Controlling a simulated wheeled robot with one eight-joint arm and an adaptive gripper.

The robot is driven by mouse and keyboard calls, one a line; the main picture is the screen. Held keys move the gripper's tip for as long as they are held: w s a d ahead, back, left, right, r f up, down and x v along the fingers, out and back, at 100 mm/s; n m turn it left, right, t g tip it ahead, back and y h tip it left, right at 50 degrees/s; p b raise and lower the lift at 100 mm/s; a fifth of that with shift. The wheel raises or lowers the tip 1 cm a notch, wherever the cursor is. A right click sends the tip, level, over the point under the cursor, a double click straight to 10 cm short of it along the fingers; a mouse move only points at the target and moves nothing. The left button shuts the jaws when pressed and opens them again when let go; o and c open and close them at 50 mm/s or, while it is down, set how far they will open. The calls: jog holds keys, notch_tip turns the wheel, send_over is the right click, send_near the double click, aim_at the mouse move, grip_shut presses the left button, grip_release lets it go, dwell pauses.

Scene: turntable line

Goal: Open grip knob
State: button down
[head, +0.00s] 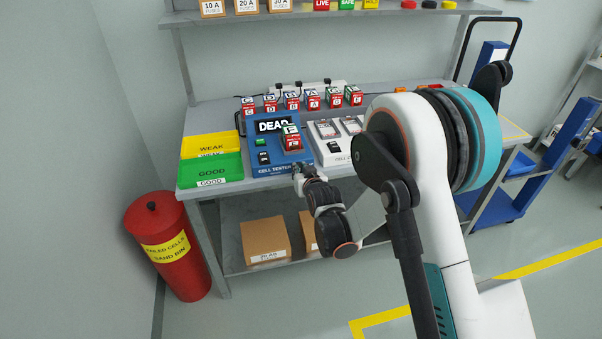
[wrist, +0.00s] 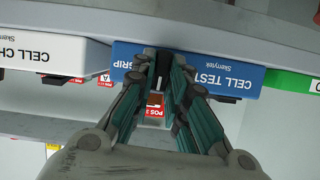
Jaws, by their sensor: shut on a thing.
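The blue cell tester (head: 262,155) stands on the bench with its display reading DEAD and a red, white and green cell (head: 292,140) on its right side. My gripper (head: 299,170) is at the lower right of the tester's front edge. In the wrist view, which is upside down, my gripper (wrist: 163,68) reaches the tester's blue front (wrist: 222,75) beside the word GRIP. Its fingers are shut on the small dark grip knob (wrist: 161,72), mostly hidden between them. How far the knob is turned cannot be told.
A green GOOD tray (head: 211,170) and a yellow WEAK tray (head: 202,143) lie left of the tester. A white cell checker (head: 333,149) stands close on its right. A row of cells (head: 312,101) stands behind. A red sand bin (head: 172,248) stands on the floor at left.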

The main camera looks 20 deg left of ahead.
jog(key=shift+n, duration=0.3)
dwell(0.4)
jog(key=c, duration=1.6)
grip_release()
jog(key=shift+s, duration=0.1)
jog(key=v, duration=1.2)
jog(key=shift+a, duration=0.2)
